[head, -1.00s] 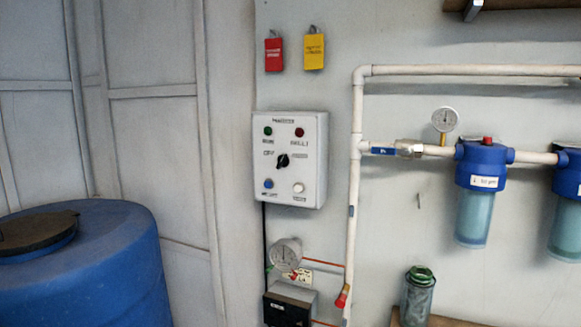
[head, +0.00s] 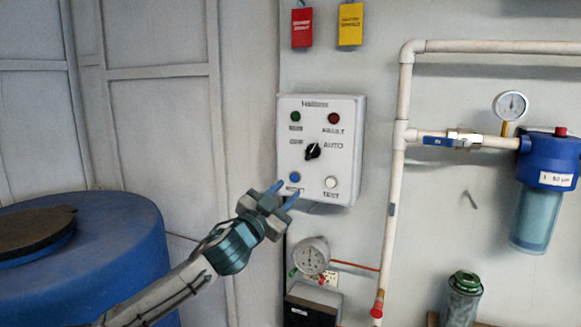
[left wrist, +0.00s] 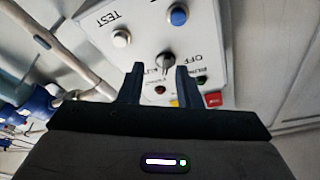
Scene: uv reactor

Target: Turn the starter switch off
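The starter switch (head: 313,151) is a black rotary knob on the face of a white control box (head: 345,108), between the labels OFF and AUTO. Its handle slants, its upper end leaning right toward the AUTO side. My left gripper (head: 284,193) is open and empty, its fingers pointing up at the box, below the knob and near the blue button. In the left wrist view the knob (left wrist: 166,60) shows beyond and between the two fingertips (left wrist: 159,72), apart from them. My right gripper is in neither view.
The box also carries a blue button (head: 294,177), a white button (head: 331,183), and green and red lamps. A gauge (head: 311,256) is below it. A white pipe (head: 395,200) runs down on the right. A blue barrel (head: 110,240) stands at left.

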